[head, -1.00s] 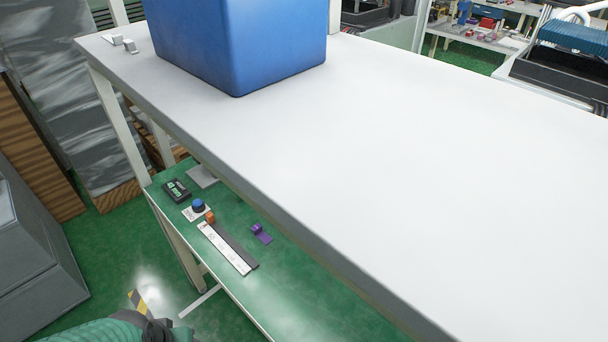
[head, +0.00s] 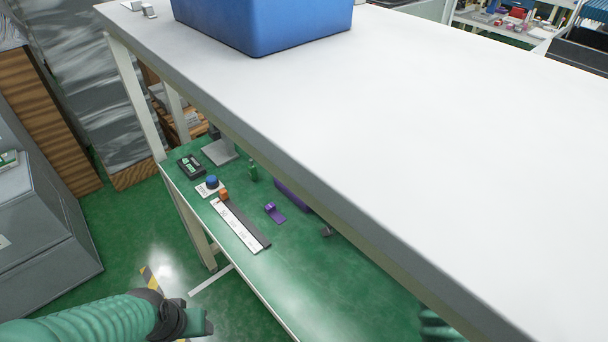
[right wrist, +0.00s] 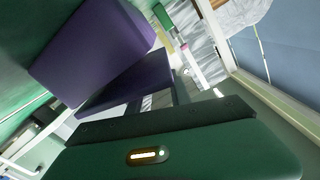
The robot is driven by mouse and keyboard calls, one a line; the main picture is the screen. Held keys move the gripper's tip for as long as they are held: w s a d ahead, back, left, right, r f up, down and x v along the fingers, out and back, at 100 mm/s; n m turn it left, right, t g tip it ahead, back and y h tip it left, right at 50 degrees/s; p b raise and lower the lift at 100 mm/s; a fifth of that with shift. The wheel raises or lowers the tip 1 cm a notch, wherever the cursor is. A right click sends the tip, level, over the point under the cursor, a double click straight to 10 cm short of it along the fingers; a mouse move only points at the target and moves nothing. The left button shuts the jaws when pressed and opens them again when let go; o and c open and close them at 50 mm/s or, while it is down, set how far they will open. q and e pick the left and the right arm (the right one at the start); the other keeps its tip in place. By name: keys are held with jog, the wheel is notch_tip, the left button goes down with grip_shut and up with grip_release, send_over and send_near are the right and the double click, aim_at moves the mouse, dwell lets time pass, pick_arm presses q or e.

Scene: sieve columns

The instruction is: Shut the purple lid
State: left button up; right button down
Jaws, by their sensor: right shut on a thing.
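In the right wrist view a purple box-like body (right wrist: 95,42) is at the upper left. A flat purple panel (right wrist: 122,84), which looks like the lid, slants out beside it at an angle. My right gripper (right wrist: 172,92) is at the panel's right end and appears shut on it; the exact contact is hard to see. In the head view only a strip of the purple box (head: 291,194) shows under the white tabletop, and the right gripper's jaws are hidden there. My left gripper (head: 201,322) is low at the left, away from the box; its jaws are unclear.
The white upper tabletop (head: 430,130) overhangs the green lower bench (head: 300,275) and hides part of it. A blue bin (head: 265,25) stands on top. A small purple piece (head: 274,211), a white-and-black strip (head: 240,228) and a blue button (head: 211,181) lie on the bench.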

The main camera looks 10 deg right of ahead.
jog(key=shift+s+a+f, duration=0.1)
jog(key=shift+a+f, duration=0.05)
jog(key=shift+f, duration=0.3)
dwell(0.3)
